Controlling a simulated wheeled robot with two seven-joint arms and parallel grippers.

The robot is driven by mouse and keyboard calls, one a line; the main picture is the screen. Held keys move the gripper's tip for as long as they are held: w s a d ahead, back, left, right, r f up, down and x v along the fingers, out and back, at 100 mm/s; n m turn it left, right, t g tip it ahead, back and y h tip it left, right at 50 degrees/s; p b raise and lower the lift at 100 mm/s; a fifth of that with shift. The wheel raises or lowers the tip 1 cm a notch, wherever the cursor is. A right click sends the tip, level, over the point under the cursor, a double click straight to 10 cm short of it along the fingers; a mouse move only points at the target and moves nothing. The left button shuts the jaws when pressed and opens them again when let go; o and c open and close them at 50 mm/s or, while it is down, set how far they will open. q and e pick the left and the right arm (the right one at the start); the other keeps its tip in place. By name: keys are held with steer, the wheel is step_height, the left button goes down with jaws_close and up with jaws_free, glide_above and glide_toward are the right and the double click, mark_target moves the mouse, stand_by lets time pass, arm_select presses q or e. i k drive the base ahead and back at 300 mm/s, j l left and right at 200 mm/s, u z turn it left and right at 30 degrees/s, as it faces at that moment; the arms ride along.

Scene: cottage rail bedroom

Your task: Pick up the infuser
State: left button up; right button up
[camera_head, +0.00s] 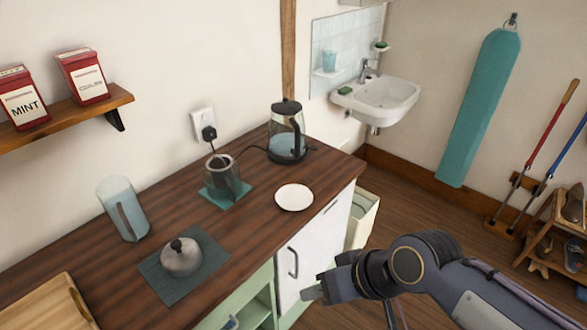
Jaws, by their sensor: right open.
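A clear glass pot (237,186) stands on a teal mat (213,199) on the dark wooden counter. Something dark shows inside it near the rim; I cannot tell whether this is the infuser. A rounded metal piece with a black knob (182,261) sits on a dark grey mat (209,262) nearer the front; I cannot tell whether it is a lid or the infuser. My right gripper (316,288) is open and empty, in front of the white cabinet door, to the right of both pieces and apart from them. My left gripper is out of view.
A glass kettle (287,135) stands at the counter's far end, near a white plate (294,197). A pale blue cylinder (123,208) and a wooden board (38,303) are at left. Red tins (83,75) stand on a wall shelf. Bare counter lies between the mats.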

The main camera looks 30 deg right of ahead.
mark_target(221, 163)
steer(key=l+z, duration=0.3)
steer(key=i+l, duration=0.15)
steer(key=i+l+u, duration=0.2)
steer(key=l, duration=0.15)
steer(key=i+l+u, duration=0.2)
steer(key=l, duration=0.15)
steer(key=l+u, duration=0.25)
steer(key=l, duration=0.15)
steer(key=i+l+u, duration=0.2)
steer(key=l, duration=0.2)
steer(key=k+u, duration=0.1)
steer(key=u, duration=1.1)
